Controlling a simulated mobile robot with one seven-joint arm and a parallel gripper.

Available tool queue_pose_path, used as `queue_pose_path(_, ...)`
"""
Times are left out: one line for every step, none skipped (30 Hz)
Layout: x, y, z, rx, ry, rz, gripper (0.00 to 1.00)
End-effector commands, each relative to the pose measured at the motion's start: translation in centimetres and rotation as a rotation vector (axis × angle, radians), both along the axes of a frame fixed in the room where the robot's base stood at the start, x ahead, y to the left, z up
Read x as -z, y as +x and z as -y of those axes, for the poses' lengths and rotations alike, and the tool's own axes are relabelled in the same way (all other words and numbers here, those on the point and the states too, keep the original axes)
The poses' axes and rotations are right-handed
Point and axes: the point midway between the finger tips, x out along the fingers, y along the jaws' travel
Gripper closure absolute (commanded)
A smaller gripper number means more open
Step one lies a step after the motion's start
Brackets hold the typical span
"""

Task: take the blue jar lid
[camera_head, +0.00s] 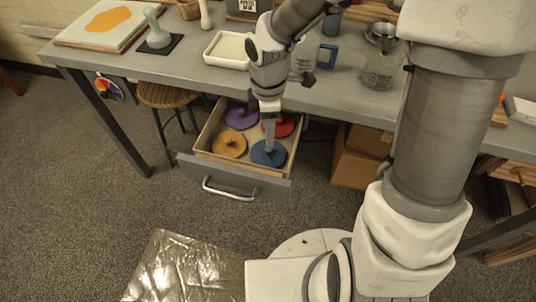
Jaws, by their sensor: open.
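The blue jar lid (275,158) lies flat in the front right of an open drawer (206,136) under the table. My gripper (269,150) points down into the drawer, with its fingertips at the blue lid's centre. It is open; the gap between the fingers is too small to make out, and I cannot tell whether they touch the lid. A yellow lid (229,145) lies to the left of the blue one. A purple lid (241,118) lies behind at the left. A red lid (284,125) lies behind at the right, partly hidden by my gripper.
The grey table (176,67) stands above the drawer, with a white tray (212,52), a glass jug (381,72) and a blue mug (328,56) on it. A stool (165,96) and a cardboard box (352,168) flank the drawer. Crinkled sheeting lies on the floor in front.

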Motion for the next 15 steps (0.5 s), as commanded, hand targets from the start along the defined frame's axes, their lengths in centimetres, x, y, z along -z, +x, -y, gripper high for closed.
queue_pose_path(0.5, 0.0, 0.0, 0.0, 0.0, -0.001, 0.41)
queue_pose_path(0.6, 0.0, 0.0, 0.0, 0.0, -0.001, 0.41)
queue_pose_path(0.7, 0.0, 0.0, 0.0, 0.0, -0.001, 0.41)
queue_pose_path(0.8, 0.0, 0.0, 0.0, 0.0, -0.001, 0.41)
queue_pose_path(0.9, -0.1, 0.0, 0.0, 0.0, -0.001, 0.41)
queue_pose_path(1.2, -0.1, 0.0, 0.0, 0.0, -0.001, 0.41)
queue_pose_path(1.5, -0.1, 0.0, 0.0, 0.0, -0.001, 0.41)
queue_pose_path(1.9, -0.2, 0.0, 0.0, 0.0, -0.001, 0.41)
queue_pose_path(2.4, -0.2, 0.0, 0.0, 0.0, -0.001, 0.41)
queue_pose_path(2.9, -0.3, 0.0, 0.0, 0.0, -0.001, 0.41)
queue_pose_path(3.4, -0.4, 0.0, -0.001, 0.0, -0.002, 0.41)
queue_pose_path(4.0, -0.5, 0.0, -0.002, 0.0, -0.003, 0.41)
queue_pose_path(4.5, -0.6, -0.1, -0.002, 0.0, -0.003, 0.41)
queue_pose_path(5.0, -0.5, -0.1, -0.001, 0.0, -0.003, 0.41)
queue_pose_path(5.4, -0.5, 0.0, 0.0, 0.0, -0.002, 0.41)
